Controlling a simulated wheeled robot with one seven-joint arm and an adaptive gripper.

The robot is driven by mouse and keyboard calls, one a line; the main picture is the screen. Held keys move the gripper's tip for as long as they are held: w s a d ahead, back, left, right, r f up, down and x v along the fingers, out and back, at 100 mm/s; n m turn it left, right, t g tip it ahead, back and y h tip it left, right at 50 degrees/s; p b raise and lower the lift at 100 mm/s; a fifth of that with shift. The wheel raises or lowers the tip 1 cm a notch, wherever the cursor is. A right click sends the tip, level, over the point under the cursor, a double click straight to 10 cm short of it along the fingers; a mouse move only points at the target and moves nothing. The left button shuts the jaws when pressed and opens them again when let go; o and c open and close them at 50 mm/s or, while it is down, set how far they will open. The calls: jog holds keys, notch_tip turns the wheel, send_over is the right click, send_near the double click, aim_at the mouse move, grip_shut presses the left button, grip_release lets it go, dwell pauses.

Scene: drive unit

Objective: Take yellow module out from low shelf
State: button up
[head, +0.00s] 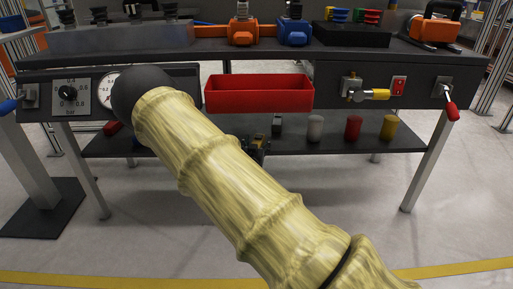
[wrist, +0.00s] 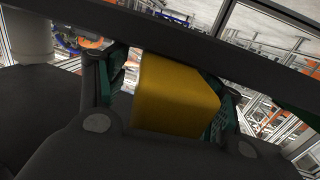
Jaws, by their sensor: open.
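In the wrist view a yellow module (wrist: 175,95) stands tilted between the two green-padded fingers of my gripper (wrist: 168,98). The fingers are open around it; whether a pad touches it I cannot tell. In the head view my arm hides most of the gripper (head: 258,146), which is at the low shelf (head: 335,140) below the red bin. A yellow module (head: 389,128) shows at the right end of the row on this shelf.
A red module (head: 353,128), a silver module (head: 315,128) and a dark module (head: 277,124) stand left of the yellow one. The red bin (head: 258,94) hangs above the shelf. A table leg (head: 425,160) stands right. The upper bench (head: 340,55) overhangs the shelf.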

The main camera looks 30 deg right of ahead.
jog(key=c, duration=1.2)
jog(key=shift+c, duration=0.4)
jog(key=shift+r, duration=0.1)
